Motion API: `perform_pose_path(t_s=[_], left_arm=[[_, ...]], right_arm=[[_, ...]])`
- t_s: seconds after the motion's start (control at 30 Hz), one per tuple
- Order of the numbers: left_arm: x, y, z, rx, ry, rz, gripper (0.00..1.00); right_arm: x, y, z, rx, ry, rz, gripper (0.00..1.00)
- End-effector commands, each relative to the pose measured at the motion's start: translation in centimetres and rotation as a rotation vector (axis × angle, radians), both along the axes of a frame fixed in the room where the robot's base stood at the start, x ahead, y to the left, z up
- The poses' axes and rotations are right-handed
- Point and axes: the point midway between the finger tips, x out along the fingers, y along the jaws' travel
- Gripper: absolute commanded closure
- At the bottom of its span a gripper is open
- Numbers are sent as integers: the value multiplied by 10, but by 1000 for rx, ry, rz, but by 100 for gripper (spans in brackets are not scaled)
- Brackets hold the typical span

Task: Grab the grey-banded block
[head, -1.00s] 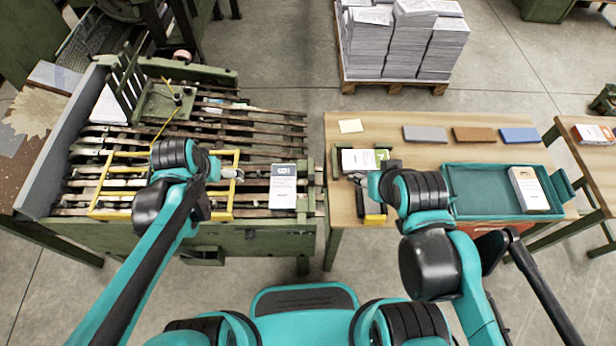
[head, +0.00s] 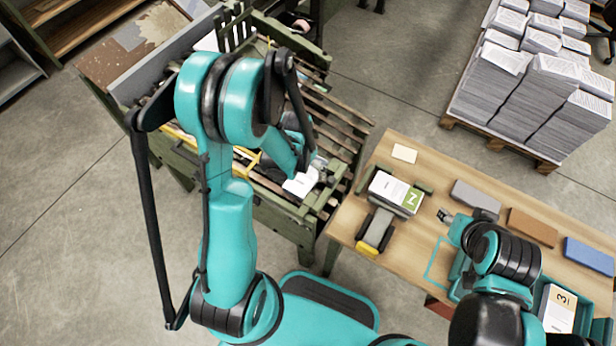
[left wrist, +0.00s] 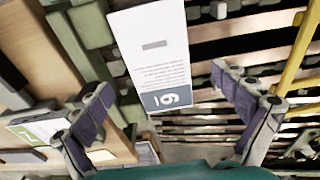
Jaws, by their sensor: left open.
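The grey-banded block (head: 301,184) is white and lies on the slatted bench at its right end, partly hidden by my left arm in the head view. In the left wrist view the block (left wrist: 155,50) shows printed text and a grey-blue band with a numeral. My left gripper (left wrist: 165,98) is open, its purple-padded fingers to either side of the block in the picture. I see no finger touching it. In the head view, my left gripper (head: 318,167) is largely masked by the arm. My right gripper (head: 447,216) is above the wooden table; its jaw opening is unclear.
A green-banded block (head: 390,190) rests in a holder on the wooden table (head: 425,172). Grey (head: 475,199), brown (head: 532,226) and blue (head: 589,255) slabs lie along the far side. An orange-banded block (head: 558,309) is in the teal tray (head: 442,262). A yellow frame (left wrist: 297,55) is beside the gripper.

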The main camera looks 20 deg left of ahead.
Motion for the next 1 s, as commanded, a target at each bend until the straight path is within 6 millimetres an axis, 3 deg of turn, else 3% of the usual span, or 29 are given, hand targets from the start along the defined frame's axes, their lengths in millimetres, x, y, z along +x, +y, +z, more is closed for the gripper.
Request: perform_pose_path(t_s=[0.23, 0.5, 0.57, 0.73, 0.77, 1.0], left_arm=[[8, -2, -39, 0, -1, -1, 3], [9, -2, -43, 0, -1, -1, 3], [9, -2, -43, 0, -1, 0, 16], [9, -2, -43, 0, -1, 0, 61], [9, -2, -43, 0, -1, 0, 65], [9, -2, -43, 0, -1, 0, 65]], right_arm=[[0, 0, -21, 0, 0, 0, 57], [0, 0, -21, 0, 0, 0, 57], [0, 0, -21, 0, 0, 0, 57], [0, 0, -21, 0, 0, 0, 57], [0, 0, -21, 0, 0, 0, 57], [0, 0, -21, 0, 0, 0, 57]])
